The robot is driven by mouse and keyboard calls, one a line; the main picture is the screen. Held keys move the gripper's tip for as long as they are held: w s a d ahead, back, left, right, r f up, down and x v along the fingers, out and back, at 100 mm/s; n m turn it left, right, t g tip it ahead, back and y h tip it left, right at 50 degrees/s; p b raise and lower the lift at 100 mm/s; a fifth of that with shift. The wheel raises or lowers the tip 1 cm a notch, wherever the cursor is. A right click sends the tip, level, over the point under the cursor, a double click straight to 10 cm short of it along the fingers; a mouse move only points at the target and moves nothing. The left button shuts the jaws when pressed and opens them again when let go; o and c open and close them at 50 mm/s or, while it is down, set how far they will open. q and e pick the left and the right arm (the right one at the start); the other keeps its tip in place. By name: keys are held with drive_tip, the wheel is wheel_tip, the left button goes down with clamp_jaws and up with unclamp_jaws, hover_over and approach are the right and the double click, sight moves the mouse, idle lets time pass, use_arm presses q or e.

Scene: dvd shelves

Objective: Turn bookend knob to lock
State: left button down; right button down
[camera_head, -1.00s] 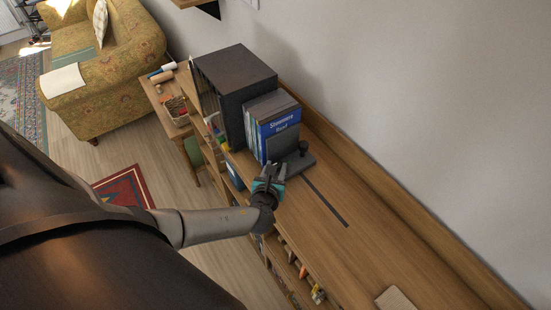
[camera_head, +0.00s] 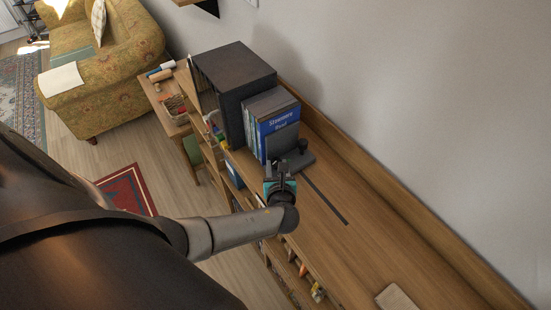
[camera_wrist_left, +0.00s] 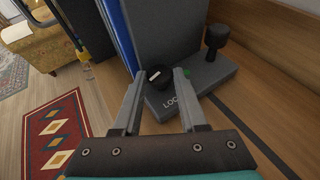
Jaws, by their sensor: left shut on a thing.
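The dark grey bookend (camera_head: 283,139) stands upright against the books on the shelf top. Its flat base (camera_wrist_left: 196,84) shows in the left wrist view, with white lettering, partly hidden, that begins "LOC", and a small green mark. A short round black knob (camera_wrist_left: 159,74) sits on the base near its front corner. My left gripper (camera_head: 279,170) is at this corner, its two fingers on either side of the knob and shut on it. A taller black post with a rounded top (camera_wrist_left: 216,37) stands farther back on the base. My right gripper is out of view.
Several books (camera_head: 270,121) stand between the bookend and a black box (camera_head: 236,84). A dark slot (camera_head: 325,201) runs along the wooden shelf top (camera_head: 370,235), which is mostly clear to the right. The wall rises behind it.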

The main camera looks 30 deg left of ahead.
use_arm(q)
drive_tip(key=n+g+y, duration=0.1)
drive_tip(key=n+b, duration=0.1)
drive_tip(key=n+g+y, duration=0.1)
drive_tip(key=shift+w+d+f+g+y, duration=0.1)
drive_tip(key=shift+w+d+g+y, duration=0.2)
drive_tip(key=shift+w+d+n+g+y+b, duration=0.15)
drive_tip(key=shift+n+g+y+b, duration=0.35)
drive_tip(key=shift+n+g+b, duration=0.3)
drive_tip(key=n+g+b, duration=0.2)
drive_tip(key=g+b, duration=0.1)
drive_tip(key=b, duration=0.1)
drive_tip(key=w+n+g+y+b, duration=0.1)
drive_tip(key=n+g+b, duration=0.2)
drive_tip(key=b, duration=0.2)
drive_tip(key=n+g+b, duration=0.3)
drive_tip(key=b, duration=0.1)
drive_tip(key=shift+w+y+b, duration=0.25)
drive_tip(key=shift+y+b, duration=0.05)
drive_tip(key=shift+y, duration=0.1)
drive_tip(key=shift+n+g+b, duration=0.6)
drive_tip(key=shift+g+b, duration=0.1)
drive_tip(key=shift+b, duration=0.35)
drive_tip(key=shift+r, duration=0.2)
drive_tip(key=shift+c, duration=2.3)
unclamp_jaws()
